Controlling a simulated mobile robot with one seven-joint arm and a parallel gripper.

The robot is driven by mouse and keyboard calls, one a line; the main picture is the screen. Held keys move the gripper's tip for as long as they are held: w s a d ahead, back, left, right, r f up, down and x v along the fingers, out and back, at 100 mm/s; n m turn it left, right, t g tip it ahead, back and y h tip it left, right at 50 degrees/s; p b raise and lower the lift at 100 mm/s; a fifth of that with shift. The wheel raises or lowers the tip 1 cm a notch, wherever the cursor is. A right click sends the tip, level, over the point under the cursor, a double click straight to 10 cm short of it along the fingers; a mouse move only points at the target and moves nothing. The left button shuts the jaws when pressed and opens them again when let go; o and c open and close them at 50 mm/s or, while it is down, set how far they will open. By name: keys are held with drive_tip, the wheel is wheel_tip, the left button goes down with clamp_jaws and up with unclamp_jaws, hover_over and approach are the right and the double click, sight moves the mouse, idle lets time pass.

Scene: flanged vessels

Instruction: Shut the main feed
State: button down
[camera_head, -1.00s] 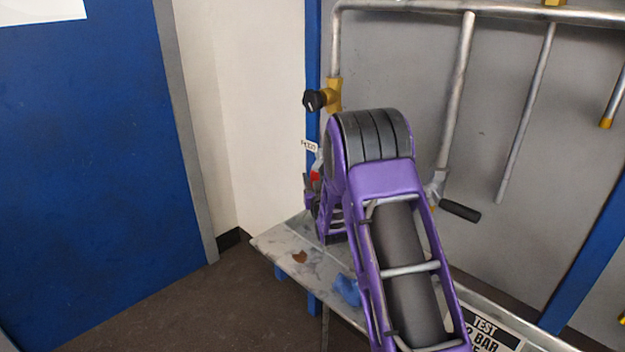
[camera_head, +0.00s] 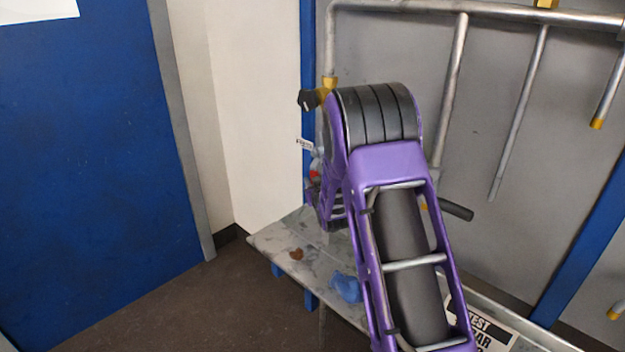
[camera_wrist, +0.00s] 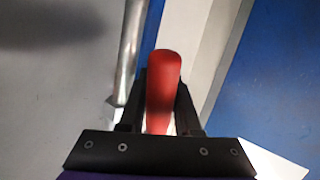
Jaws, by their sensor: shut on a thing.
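A red handle (camera_wrist: 163,82) stands upright between the two dark fingers of my gripper (camera_wrist: 160,105) in the wrist view. The fingers are shut on it, one on each side. In the head view a bit of red (camera_head: 314,174) shows left of my purple arm, below a small white tag (camera_head: 304,144). The tag's writing is too small to read now. My arm hides most of the gripper and the valve body there, so I cannot tell the handle's full angle.
A black knob (camera_head: 309,100) on a yellow fitting sits just above my wrist. A lever with a black grip (camera_head: 457,210) is right of my arm. A marbled shelf (camera_head: 272,240) lies below, with a blue cloth-like thing (camera_head: 346,287). Metal pipes run across the grey panel.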

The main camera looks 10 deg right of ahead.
drive_tip(key=c, duration=0.6)
unclamp_jaws()
